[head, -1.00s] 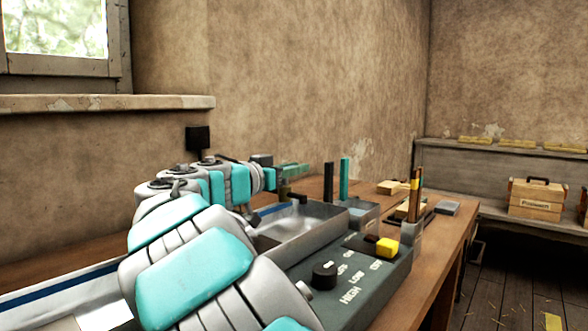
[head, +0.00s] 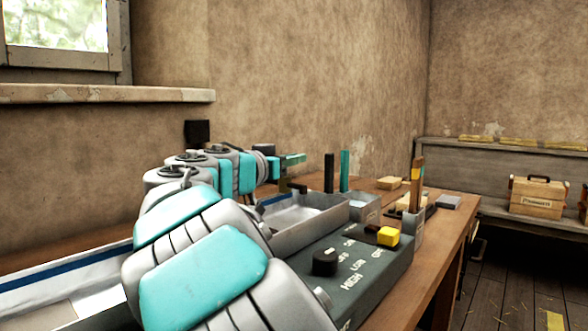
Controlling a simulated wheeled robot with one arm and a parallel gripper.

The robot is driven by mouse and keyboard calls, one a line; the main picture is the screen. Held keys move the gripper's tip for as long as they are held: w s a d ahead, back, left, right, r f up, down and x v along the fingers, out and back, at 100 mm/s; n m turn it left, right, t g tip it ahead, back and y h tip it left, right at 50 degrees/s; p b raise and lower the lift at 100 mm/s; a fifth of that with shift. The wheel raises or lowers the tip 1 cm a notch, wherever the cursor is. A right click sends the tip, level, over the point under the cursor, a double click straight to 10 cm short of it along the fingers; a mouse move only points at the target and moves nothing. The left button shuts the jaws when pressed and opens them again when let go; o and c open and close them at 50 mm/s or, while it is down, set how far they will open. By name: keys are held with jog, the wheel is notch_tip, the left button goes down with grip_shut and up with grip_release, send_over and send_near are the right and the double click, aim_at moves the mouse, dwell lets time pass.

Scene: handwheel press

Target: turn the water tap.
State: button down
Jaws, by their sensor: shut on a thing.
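The water tap (head: 297,188) is small in the head view, a dark spout over the left end of the metal basin (head: 283,240). My gripper (head: 291,160) is at the top of the tap, at the end of my grey and turquoise arm. It is shut on the tap's handle. The handle is mostly hidden by the fingers and the wrist, so its exact angle cannot be told. Whether water runs cannot be told.
Behind are a black post (head: 329,172) and a teal post (head: 344,170). A wooden case (head: 537,196) sits on the far shelf.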

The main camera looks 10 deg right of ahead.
jog(key=n+t+y+b, duration=0.1)
jog(key=b, duration=0.1)
jog(key=n+t+y+b, duration=0.1)
jog(key=b, duration=0.1)
jog(key=shift+w+a+f+y+b, duration=0.1)
jog(key=shift+f+y+b, duration=0.2)
jog(key=shift+f, duration=0.05)
jog(key=shift+w+a+r+n+t+y+b, duration=0.1)
jog(key=shift+n+t+y+b, duration=0.35)
jog(key=shift+n+t+y, duration=0.1)
jog(key=shift+w+a+r+n+t+y+b, duration=0.1)
jog(key=shift+n+t+y+b, duration=0.35)
jog(key=shift+y, duration=0.1)
jog(key=shift+w+a+r+n+t+y+p, duration=0.1)
jog(key=shift+a+n+t+y+p, duration=0.2)
jog(key=shift+n+y, duration=0.7)
jog(key=shift+w+a+r+n+t+y+p, duration=0.15)
jog(key=shift+n+t+y+p, duration=0.35)
jog(key=shift+y, duration=0.9)
jog(key=shift+s+a+n+t+y+p, duration=0.1)
jog(key=shift+a+n+t+y+p, duration=0.2)
jog(key=shift+n+y, duration=0.7)
jog(key=c, duration=0.9)
grip_release()
jog(key=shift+w+f, duration=0.1)
